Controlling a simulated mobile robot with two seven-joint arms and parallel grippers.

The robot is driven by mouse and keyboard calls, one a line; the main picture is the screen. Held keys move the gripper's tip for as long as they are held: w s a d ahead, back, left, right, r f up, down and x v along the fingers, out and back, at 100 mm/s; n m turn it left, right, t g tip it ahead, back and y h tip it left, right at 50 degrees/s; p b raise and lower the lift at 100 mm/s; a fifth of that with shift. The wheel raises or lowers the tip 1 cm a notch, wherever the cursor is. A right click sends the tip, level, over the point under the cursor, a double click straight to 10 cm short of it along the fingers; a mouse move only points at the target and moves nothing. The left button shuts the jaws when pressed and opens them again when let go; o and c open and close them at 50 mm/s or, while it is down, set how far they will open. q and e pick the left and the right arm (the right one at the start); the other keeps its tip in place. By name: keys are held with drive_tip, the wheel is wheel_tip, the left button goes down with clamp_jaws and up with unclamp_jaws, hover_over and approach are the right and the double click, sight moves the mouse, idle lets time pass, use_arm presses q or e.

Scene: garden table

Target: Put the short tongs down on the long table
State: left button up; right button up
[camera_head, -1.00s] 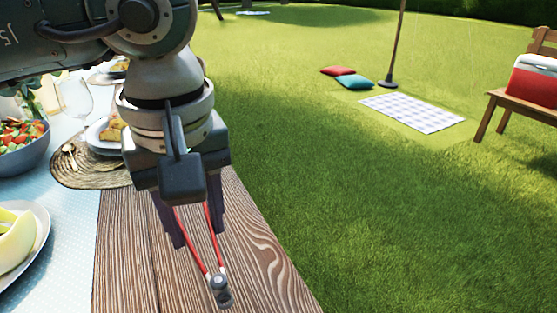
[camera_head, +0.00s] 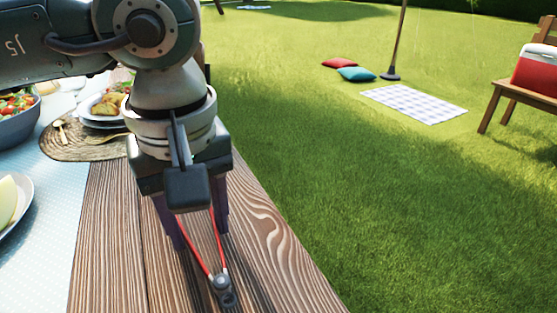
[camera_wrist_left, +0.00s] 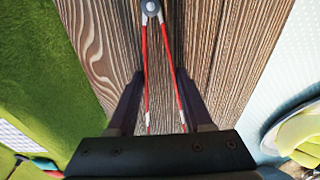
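The short tongs (camera_head: 215,255) have red legs and a grey metal joint. My left gripper (camera_head: 202,238) points down over the bare wood of the long table (camera_head: 115,245), with the tongs between its dark fingers. The joint end sticks out past the fingertips, low over the wood; I cannot tell whether it touches. In the left wrist view, the tongs (camera_wrist_left: 145,70) run lengthwise between the fingers of the left gripper (camera_wrist_left: 159,75), close to both tips. The leg ends are partly hidden by the gripper body. My right gripper is not in view.
A woven mat (camera_head: 62,150) with plates of food (camera_head: 105,107), a salad bowl (camera_head: 20,125) and a melon plate (camera_head: 14,215) lie left on the light cloth (camera_head: 45,235). Bare wood is free around the tongs. The table edge drops to grass on the right.

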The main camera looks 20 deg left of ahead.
use_arm(q)
drive_tip(key=o, duration=0.5)
drive_tip(key=r, duration=0.3)
drive_tip(key=r+p, duration=0.1)
drive_tip(key=r, duration=0.2)
drive_tip(key=r+p, duration=0.1)
drive_tip(key=r, duration=0.3)
drive_tip(key=shift+s+d, duration=0.35)
drive_tip(key=shift+d, duration=0.05)
